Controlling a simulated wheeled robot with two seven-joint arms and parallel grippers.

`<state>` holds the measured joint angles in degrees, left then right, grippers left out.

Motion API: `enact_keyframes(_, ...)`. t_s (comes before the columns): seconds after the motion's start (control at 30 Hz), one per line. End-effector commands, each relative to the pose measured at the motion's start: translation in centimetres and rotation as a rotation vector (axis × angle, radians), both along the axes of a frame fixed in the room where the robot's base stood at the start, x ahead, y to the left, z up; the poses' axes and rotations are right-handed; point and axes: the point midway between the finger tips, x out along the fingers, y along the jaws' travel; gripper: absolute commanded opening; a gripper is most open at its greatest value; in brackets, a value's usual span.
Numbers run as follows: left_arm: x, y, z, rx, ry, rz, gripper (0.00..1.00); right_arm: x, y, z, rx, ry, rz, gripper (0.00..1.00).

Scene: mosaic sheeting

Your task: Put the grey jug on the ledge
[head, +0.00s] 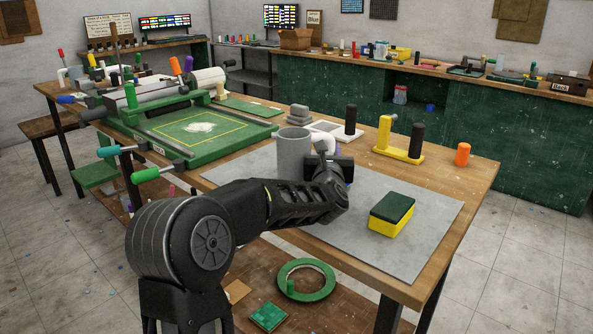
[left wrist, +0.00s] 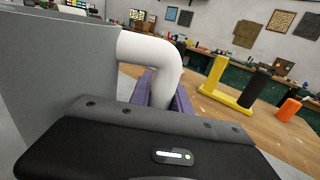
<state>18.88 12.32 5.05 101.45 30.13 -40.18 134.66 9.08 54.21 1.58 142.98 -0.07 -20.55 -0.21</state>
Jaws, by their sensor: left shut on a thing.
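The grey jug (head: 292,150) is upright over the grey mat (head: 405,240) on the wooden worktable. It has a thick white handle, seen in the left wrist view (left wrist: 158,62). My left gripper (head: 327,160) is shut on that handle; its purple fingers (left wrist: 165,95) lie on both sides of it. My arm hides the jug's base, so I cannot tell whether it touches the mat. A long wooden-topped ledge (head: 345,61) with a dark green front runs along the back wall. My right gripper is not in view.
A green and yellow sponge block (head: 391,213) lies right of my gripper. A yellow stand (head: 398,150) with black post and an orange cylinder (head: 462,154) are behind. A green press (head: 185,135) fills the left. Bottles, boxes and tools crowd parts of the ledge.

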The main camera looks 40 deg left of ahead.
Motion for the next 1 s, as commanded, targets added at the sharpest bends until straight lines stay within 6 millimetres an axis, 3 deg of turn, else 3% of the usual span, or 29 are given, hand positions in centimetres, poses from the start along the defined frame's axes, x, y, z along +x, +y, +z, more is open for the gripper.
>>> enact_keyframes(0.47,0.0,0.0,0.6,0.002,-0.003,0.001,0.0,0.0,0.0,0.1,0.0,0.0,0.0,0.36)
enact_keyframes(0.63,0.0,0.0,2.6,0.002,-0.005,0.0,0.0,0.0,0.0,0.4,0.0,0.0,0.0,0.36)
enact_keyframes(1.0,0.0,0.0,9.4,0.002,-0.003,0.0,0.0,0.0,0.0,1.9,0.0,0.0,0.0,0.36)
